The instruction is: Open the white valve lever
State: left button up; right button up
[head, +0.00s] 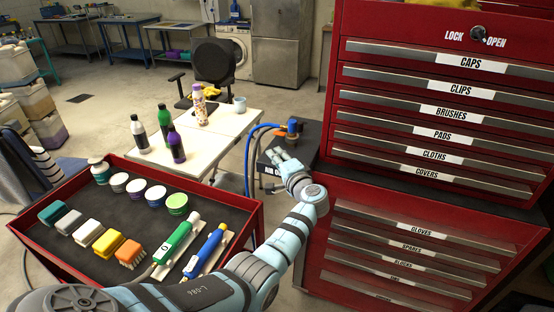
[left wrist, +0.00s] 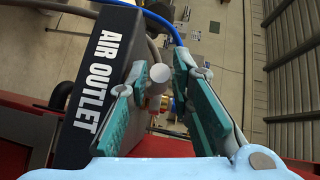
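The black air outlet box (head: 310,137) stands beside the red cabinet; its "AIR OUTLET" face fills the left of the left wrist view (left wrist: 97,75). My left gripper (head: 276,154) is at the near side of this box. In the left wrist view its two teal-padded fingers (left wrist: 167,95) are apart. A pale grey-white rounded piece (left wrist: 156,88) shows between them, nearer the left finger; it may be the valve lever, and I cannot tell whether a finger touches it. In the head view the lever is hidden or too small to tell. My right gripper is not in view.
A blue hose (head: 249,150) loops beside the box. Blue and orange fittings (head: 292,127) stand on it. The red drawer cabinet (head: 337,90) is close on the right. A red cart (head: 258,212) with brushes and tubs is at left. A white table (head: 222,125) with bottles stands behind.

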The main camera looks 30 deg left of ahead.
pick_arm(q)
jog(key=v, duration=0.7)
jog(key=shift+d, duration=0.2)
jog(key=shift+s, duration=0.1)
